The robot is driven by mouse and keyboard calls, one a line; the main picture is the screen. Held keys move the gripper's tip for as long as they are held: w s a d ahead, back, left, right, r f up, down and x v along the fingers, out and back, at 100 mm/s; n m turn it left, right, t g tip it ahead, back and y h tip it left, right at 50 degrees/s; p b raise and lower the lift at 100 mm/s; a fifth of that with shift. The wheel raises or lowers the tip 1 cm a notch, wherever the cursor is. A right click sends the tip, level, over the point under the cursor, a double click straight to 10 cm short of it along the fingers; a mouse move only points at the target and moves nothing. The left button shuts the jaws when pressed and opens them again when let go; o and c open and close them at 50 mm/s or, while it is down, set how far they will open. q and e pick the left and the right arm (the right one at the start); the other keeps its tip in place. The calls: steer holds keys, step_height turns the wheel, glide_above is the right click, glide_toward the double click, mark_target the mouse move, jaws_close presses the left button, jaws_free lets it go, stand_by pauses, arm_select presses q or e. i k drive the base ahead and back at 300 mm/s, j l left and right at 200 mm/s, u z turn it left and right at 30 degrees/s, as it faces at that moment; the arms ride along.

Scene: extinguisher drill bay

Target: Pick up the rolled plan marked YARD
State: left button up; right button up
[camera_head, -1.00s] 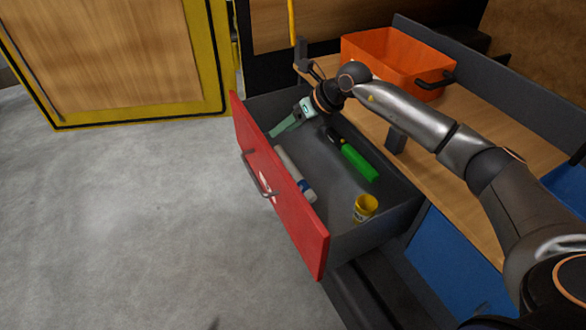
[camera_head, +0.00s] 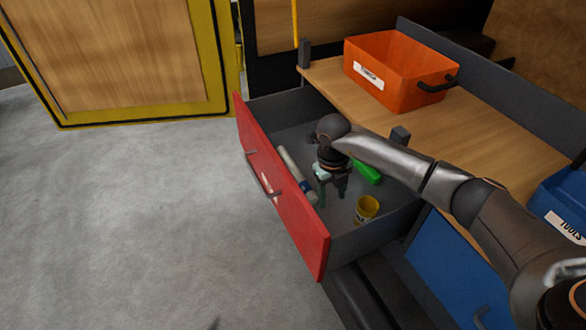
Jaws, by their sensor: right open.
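A rolled plan (camera_head: 293,172), a pale tube with a blue band near its front end, lies in the open red-fronted drawer (camera_head: 281,186), close behind the front panel. I cannot read a marking on it. My right gripper (camera_head: 332,199) points down inside the drawer, just right of the plan's banded end. Its fingers are apart with nothing seen between them. The gripper hides part of the drawer floor. My left gripper is not in view.
A green object (camera_head: 367,173), partly hidden by my arm, and a yellow cup-like container (camera_head: 367,209) lie right of the gripper in the drawer. An orange bin (camera_head: 390,80) stands on the wooden worktop. A blue bin marked TOOLS (camera_head: 562,205) is at the right edge.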

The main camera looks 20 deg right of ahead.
mark_target(302, 182)
steer(key=i+j, duration=0.1)
steer(key=i, duration=0.75)
